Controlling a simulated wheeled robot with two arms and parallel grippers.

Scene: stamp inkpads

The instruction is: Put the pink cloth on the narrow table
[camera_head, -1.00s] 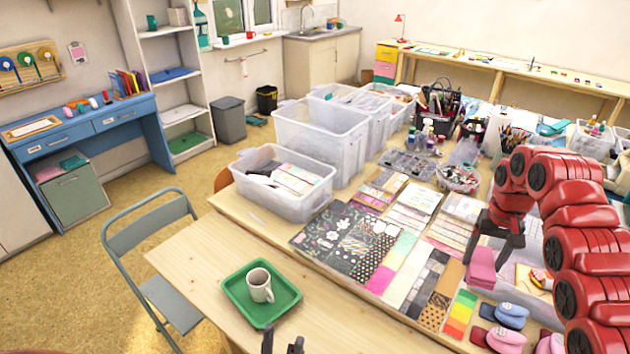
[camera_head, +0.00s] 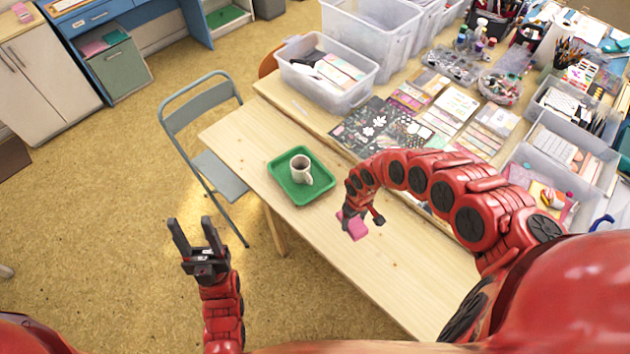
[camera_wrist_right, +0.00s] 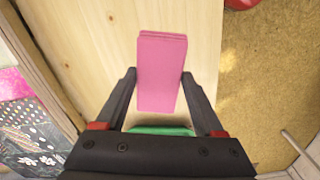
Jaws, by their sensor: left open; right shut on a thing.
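The pink cloth (camera_head: 355,226) is a small folded block. My right gripper (camera_head: 362,214) is shut on it and holds it over the narrow table (camera_head: 340,262), to the right of the green tray. In the right wrist view the pink cloth (camera_wrist_right: 161,72) sits between the two fingers (camera_wrist_right: 160,85), with bare pale wood of the narrow table (camera_wrist_right: 90,45) behind it. Whether it touches the wood I cannot tell. My left gripper (camera_head: 197,240) is open and empty, over the floor to the left of the narrow table.
A green tray (camera_head: 283,180) with a mug (camera_head: 301,169) on it stands on the narrow table. A grey folding chair (camera_head: 208,125) stands beside its left edge. The larger table behind is crowded with papers and clear bins (camera_head: 335,85). The narrow table's front part is bare.

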